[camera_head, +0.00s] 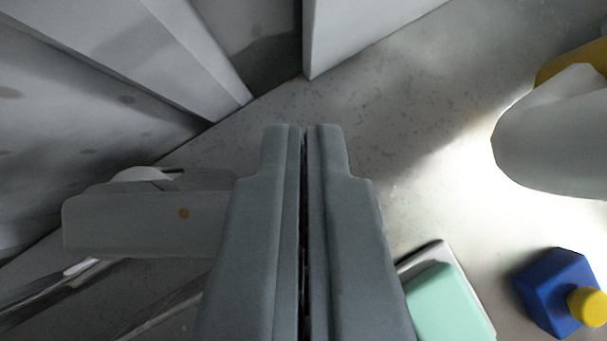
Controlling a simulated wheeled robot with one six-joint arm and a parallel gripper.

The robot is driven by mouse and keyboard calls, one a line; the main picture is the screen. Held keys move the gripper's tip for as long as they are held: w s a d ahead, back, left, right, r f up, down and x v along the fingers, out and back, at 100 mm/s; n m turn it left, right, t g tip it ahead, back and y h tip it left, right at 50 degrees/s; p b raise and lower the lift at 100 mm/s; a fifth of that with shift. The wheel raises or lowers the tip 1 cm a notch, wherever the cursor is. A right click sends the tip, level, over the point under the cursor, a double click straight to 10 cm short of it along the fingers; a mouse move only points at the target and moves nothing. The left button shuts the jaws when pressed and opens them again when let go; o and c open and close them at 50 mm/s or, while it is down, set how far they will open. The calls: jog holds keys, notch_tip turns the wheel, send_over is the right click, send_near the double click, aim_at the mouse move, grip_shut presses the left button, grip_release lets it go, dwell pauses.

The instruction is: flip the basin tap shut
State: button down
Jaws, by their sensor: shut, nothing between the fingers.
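My gripper (304,135) is shut and empty in the middle of the view, its two grey fingers side by side with a thin dark line between them. To its left is a flat grey bar with a small orange dot (140,225), which looks like the basin tap's lever. Its right end meets the outline of my left finger; I cannot tell whether they touch. A pale rounded piece (145,175) shows just behind the bar. Shiny metal edges (60,285), perhaps the basin's rim, run below the bar at the lower left.
A mint-green block (445,305) in a metal-edged holder lies right of my fingers. A blue bottle with a yellow cap (550,290) is at the lower right. A large pale rounded object (555,135) stands at the right. Grey panels rise at upper left. Speckled counter ahead is clear.

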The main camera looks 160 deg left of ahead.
jog(key=shift+s+a+m+g+h, duration=0.25)
jog(key=shift+s+a+m+h, duration=0.15)
jog(key=shift+s+m, duration=0.35)
jog(key=shift+s+a+m+g+h, duration=0.2)
jog(key=shift+s+a+m+h, duration=0.1)
jog(key=shift+s+m+h, duration=0.4)
jog(key=shift+s+a+m+g+h, duration=0.25)
jog(key=shift+s+a+m+h, duration=0.1)
jog(key=shift+s+m, duration=0.4)
jog(key=shift+a, duration=0.1)
jog(key=shift+r, duration=0.1)
